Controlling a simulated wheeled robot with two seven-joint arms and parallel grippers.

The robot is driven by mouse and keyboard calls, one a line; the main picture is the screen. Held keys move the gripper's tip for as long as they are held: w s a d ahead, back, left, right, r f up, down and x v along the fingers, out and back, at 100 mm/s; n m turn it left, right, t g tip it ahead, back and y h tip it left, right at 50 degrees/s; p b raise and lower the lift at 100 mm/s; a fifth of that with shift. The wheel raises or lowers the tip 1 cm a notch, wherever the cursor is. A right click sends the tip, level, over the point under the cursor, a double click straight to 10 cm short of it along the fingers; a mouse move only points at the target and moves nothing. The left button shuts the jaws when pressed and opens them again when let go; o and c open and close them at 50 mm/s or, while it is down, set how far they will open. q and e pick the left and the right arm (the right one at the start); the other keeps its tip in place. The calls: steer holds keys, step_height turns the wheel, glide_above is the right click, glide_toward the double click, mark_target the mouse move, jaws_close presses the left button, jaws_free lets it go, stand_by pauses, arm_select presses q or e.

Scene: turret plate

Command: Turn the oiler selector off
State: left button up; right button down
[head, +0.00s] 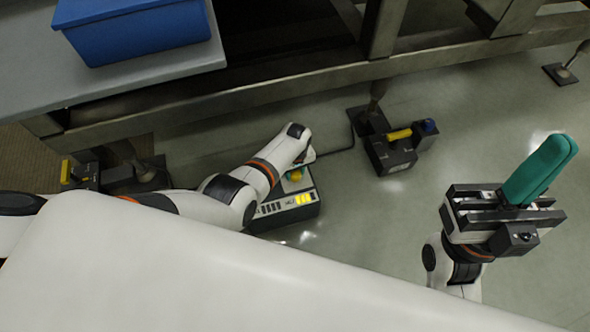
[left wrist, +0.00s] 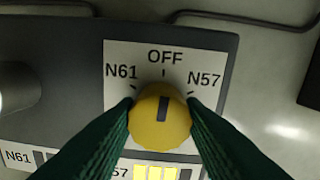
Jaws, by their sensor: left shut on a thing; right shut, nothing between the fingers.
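The oiler box (head: 285,213) is a dark unit on the floor with a pale labelled face; it also fills much of the left wrist view (left wrist: 60,70). Its yellow selector knob (left wrist: 160,128) sits below the labels N61, OFF and N57. The knob's dark mark points nearly straight up, toward the OFF tick. My left gripper (left wrist: 161,108) has its green fingers on both sides of the knob, shut on it. In the head view my left wrist partly covers the knob (head: 295,175). My right gripper (head: 541,168) is shut and empty, off to the right.
Yellow bars (left wrist: 155,173) are lit beside the N57 label. A dark floor device (head: 390,150) with a yellow bar and blue cap stands right of the box. A blue bin (head: 135,40) rests on the table above. Open floor lies to the right.

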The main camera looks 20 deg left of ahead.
arm_select(q)
steer(key=shift+n, duration=0.3)
stand_by(0.4)
steer(key=o, duration=1)
